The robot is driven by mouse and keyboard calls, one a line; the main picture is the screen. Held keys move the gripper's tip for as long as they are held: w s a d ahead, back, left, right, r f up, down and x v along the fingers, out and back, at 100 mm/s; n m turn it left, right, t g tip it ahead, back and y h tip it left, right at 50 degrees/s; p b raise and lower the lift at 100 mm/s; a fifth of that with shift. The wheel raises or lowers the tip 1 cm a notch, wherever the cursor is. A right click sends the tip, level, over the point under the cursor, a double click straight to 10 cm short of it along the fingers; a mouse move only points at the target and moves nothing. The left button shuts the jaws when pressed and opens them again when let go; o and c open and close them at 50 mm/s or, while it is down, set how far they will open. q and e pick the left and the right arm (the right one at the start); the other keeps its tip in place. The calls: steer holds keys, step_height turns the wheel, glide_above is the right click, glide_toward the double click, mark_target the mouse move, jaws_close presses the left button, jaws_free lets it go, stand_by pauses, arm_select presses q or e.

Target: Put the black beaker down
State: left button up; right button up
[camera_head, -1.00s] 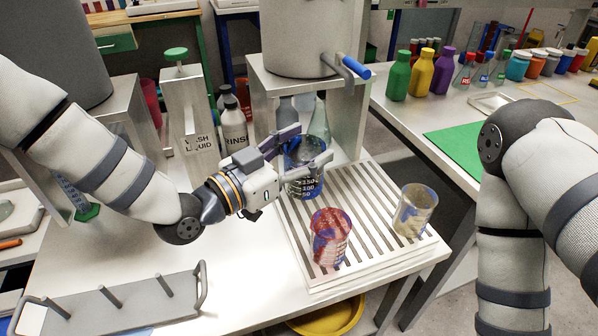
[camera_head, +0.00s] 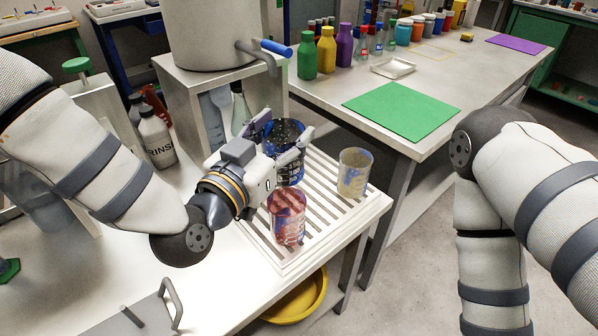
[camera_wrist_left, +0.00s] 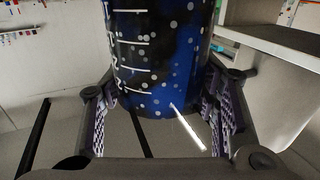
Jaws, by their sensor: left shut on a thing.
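The black beaker (camera_head: 285,131), dark with blue patches, white spots and white scale marks, is held upright between the fingers of my left gripper (camera_head: 283,142). It is over the back part of the white slatted rack (camera_head: 322,217), behind a red-and-blue patterned beaker (camera_head: 287,226) and left of a clear yellowish beaker (camera_head: 354,172). In the left wrist view the black beaker (camera_wrist_left: 160,50) stands between both finger pads, with grey surface and dark slots below. I cannot tell whether its base touches the rack. My right gripper is out of view.
A metal stand (camera_head: 180,85) with a large grey vessel (camera_head: 210,30) is behind the gripper. The rinse bottle (camera_head: 156,138) is to the left. A yellow basin (camera_head: 300,298) sits below the table edge. A green mat (camera_head: 404,110) lies on the bench behind.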

arm_select(q)
steer(key=shift+w+d+f, duration=0.1)
steer(key=w+f+b, duration=0.1)
steer(key=w+f, duration=0.3)
steer(key=w+f+b, duration=0.2)
steer(key=w+f, duration=0.2)
steer(key=w, duration=0.1)
steer(key=w+a+f+b, duration=0.1)
steer(key=w+f, duration=0.3)
steer(key=f, duration=0.1)
steer(key=shift+w+a, duration=0.1)
steer(key=shift+w, duration=0.25)
steer(key=shift+r, duration=0.1)
steer(key=o, duration=0.7)
steer(key=shift+f, duration=0.25)
steer(key=shift+c, duration=0.2)
steer(key=o, duration=0.4)
steer(key=shift+o, duration=0.2)
steer(key=shift+r, duration=0.1)
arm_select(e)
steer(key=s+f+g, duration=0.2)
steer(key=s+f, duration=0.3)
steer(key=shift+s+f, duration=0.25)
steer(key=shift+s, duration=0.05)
